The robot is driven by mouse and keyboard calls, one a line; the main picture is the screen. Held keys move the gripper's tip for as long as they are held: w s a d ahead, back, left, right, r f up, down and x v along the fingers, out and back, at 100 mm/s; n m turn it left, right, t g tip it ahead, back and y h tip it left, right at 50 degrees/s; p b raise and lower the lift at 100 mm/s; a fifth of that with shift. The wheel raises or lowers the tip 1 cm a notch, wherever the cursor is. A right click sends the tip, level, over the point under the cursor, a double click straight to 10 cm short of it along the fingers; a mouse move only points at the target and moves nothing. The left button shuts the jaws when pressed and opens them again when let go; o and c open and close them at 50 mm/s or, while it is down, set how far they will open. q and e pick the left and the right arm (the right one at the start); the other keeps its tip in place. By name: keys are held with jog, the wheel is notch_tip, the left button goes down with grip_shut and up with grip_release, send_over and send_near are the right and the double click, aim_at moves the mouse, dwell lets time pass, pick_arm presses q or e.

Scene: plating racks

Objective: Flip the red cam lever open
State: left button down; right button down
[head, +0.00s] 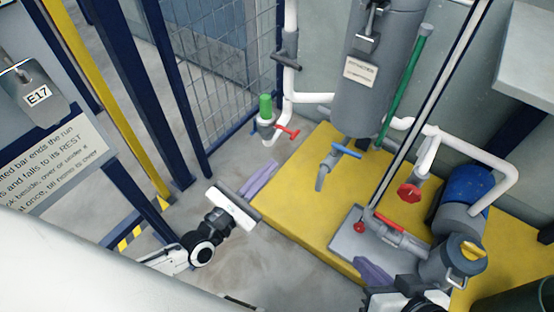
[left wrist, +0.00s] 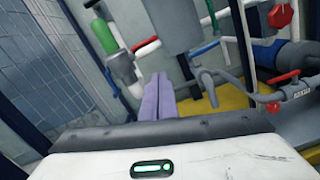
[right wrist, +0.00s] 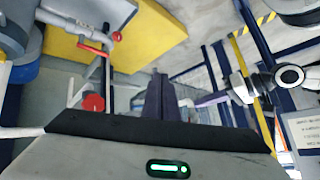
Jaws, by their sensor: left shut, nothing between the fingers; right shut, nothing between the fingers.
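Several red handles show, and I cannot tell for sure which is the cam lever. A red lever (head: 388,222) lies along a grey pipe fitting at the right, with a small red knob beside it. It also shows in the left wrist view (left wrist: 282,77) and the right wrist view (right wrist: 93,47). Another red lever (head: 287,132) is on the pipe by the green-topped fitting. My left gripper (head: 262,178) is shut and empty, left of the yellow platform. My right gripper (head: 372,272) is shut and empty, low in front of the grey fitting, apart from the lever.
A yellow platform (head: 305,182) carries a grey tank (head: 365,95), white pipes, a blue-handled valve (head: 346,151), a red handwheel (head: 409,192) and a blue motor (head: 468,187). A slanted pole rises beside the fitting. Mesh fencing (head: 235,65) stands behind at left. Floor near my left gripper is clear.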

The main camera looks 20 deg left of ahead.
pick_arm(q)
jog(key=v, duration=0.6)
jog(key=shift+s+p, duration=0.3)
jog(key=shift+p, duration=0.15)
pick_arm(e)
jog(key=shift+s+d+f, duration=0.15)
jog(key=shift+d+f, duration=0.25)
pick_arm(q)
jog(key=shift+r, duration=0.1)
